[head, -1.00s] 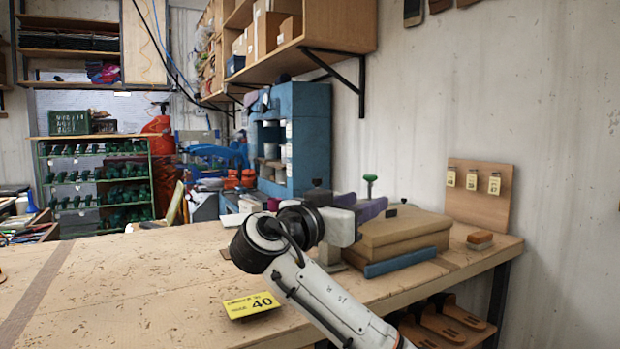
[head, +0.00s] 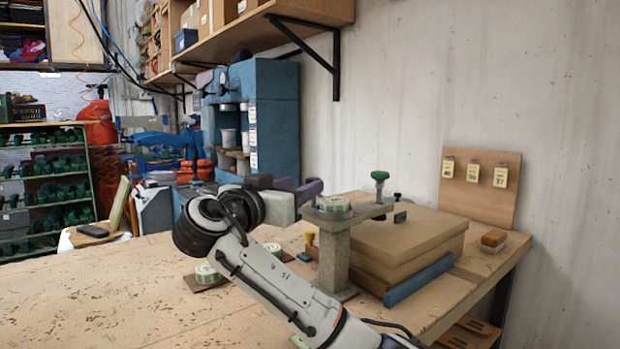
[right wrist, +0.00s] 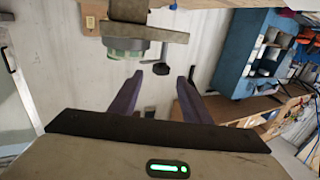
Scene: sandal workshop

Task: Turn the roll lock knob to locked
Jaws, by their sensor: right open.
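A stone-like post (head: 335,250) stands on the bench with a green and white roll (head: 333,203) on top and an arm reaching right. A green-topped knob (head: 380,176) rises by this arm, with a small black knob (head: 397,197) behind. In the right wrist view, a dark knob (right wrist: 161,69) shows just beyond and between my fingertips, near the roll (right wrist: 125,50); I cannot tell which head-view knob this is. My right gripper (head: 310,192) is open, its purple fingers (right wrist: 160,82) apart and empty, left of the arm. My left gripper is out of view.
Stacked brown slabs (head: 405,237) and a blue bar (head: 418,280) lie right of the post. Other rolls (head: 207,273) sit at the left. A tag board (head: 480,185) leans on the wall. The front left bench (head: 100,300) is clear.

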